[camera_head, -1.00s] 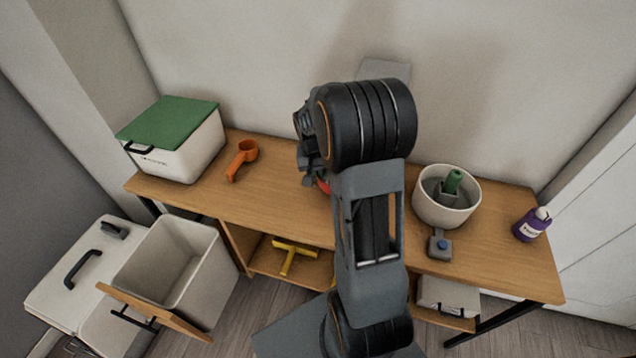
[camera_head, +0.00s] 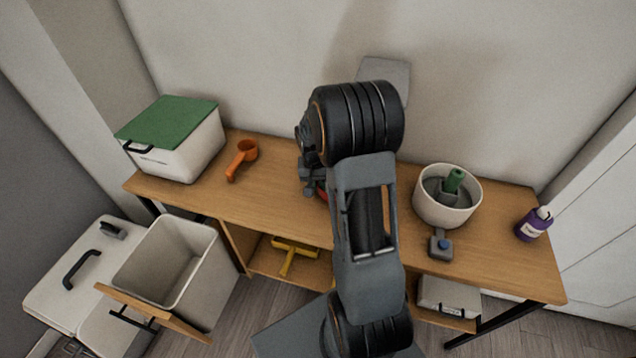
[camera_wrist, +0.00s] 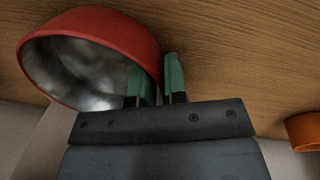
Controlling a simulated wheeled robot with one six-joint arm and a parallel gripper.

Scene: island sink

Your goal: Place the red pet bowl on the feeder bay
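The red pet bowl (camera_wrist: 120,32) fills the upper left of the wrist view, with a shiny metallic inside. My gripper (camera_wrist: 158,82) has green fingertips, one inside the bowl and one against its outside. They are close together on the bowl's wall. In the head view only a sliver of red shows beside my arm, which hides most of the bowl. I cannot tell whether the bowl touches the table. A grey panel (camera_head: 388,76) stands behind my arm by the wall; it may belong to the feeder bay, whose base is hidden.
On the wooden table (camera_head: 275,190) are a white box with green lid (camera_head: 175,140), an orange scoop (camera_head: 242,158), a white round pot (camera_head: 440,207) with a green-handled item, a small grey device (camera_head: 440,244) and a purple bottle (camera_head: 533,224). An open bin (camera_head: 170,270) stands at lower left.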

